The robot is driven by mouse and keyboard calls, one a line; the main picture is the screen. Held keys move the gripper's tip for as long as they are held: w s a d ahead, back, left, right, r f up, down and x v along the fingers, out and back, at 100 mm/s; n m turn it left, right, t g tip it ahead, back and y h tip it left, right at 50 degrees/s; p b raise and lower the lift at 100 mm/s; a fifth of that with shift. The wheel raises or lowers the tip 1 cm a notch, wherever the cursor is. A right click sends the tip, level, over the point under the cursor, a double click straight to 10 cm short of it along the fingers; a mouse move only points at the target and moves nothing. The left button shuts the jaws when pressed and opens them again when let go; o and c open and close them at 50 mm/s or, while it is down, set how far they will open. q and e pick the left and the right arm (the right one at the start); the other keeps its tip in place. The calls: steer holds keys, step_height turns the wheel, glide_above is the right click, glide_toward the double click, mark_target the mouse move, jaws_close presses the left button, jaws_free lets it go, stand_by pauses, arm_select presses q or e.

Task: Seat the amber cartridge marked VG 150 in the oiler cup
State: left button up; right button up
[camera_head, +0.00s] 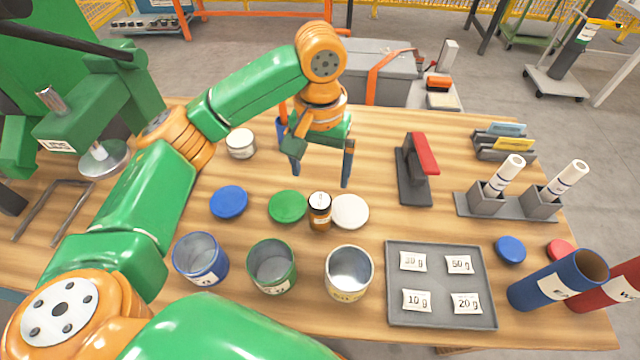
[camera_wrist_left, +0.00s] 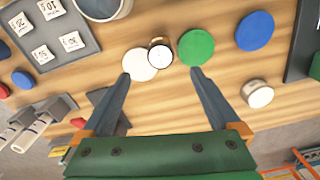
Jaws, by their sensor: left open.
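A small amber-brown jar (camera_head: 319,213) with a pale top stands upright between the green lid and the white lid. Its print is too small to read, so I cannot tell whether it is marked VG 150. It also shows from above in the left wrist view (camera_wrist_left: 160,55). My left gripper (camera_head: 321,176) is open and empty, pointing down above the table just behind the jar. In the left wrist view its fingertips (camera_wrist_left: 160,75) are spread, with the jar just beyond the gap. I cannot make out an oiler cup. My right gripper is not in view.
Blue, green and white lids (camera_head: 350,211) lie around the jar. Three open tins (camera_head: 271,266) stand in front. A grey tray (camera_head: 440,316) with sachets is at front right. A red-handled tool (camera_head: 416,170), holders with white cylinders (camera_head: 505,176) and a white tin (camera_head: 240,143) stand around.

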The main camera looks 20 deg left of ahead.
mark_target(320, 200)
arm_select(q)
steer(key=shift+f+m, duration=0.25)
steer(key=shift+m, duration=0.75)
step_height(320, 200, down, 4)
steer(key=m, duration=1.2)
steer(key=shift+w+b, duration=0.15)
steer(key=shift+b, duration=0.15)
steer(key=m, duration=0.1)
steer(key=f+m, duration=0.1)
steer(key=m, duration=0.1)
steer(key=shift+f+m, duration=0.1)
steer(key=shift+m, duration=0.2)
step_height(320, 200, down, 7)
steer(key=shift+r+p, duration=0.1)
steer(key=shift+p, duration=0.45)
jaws_close()
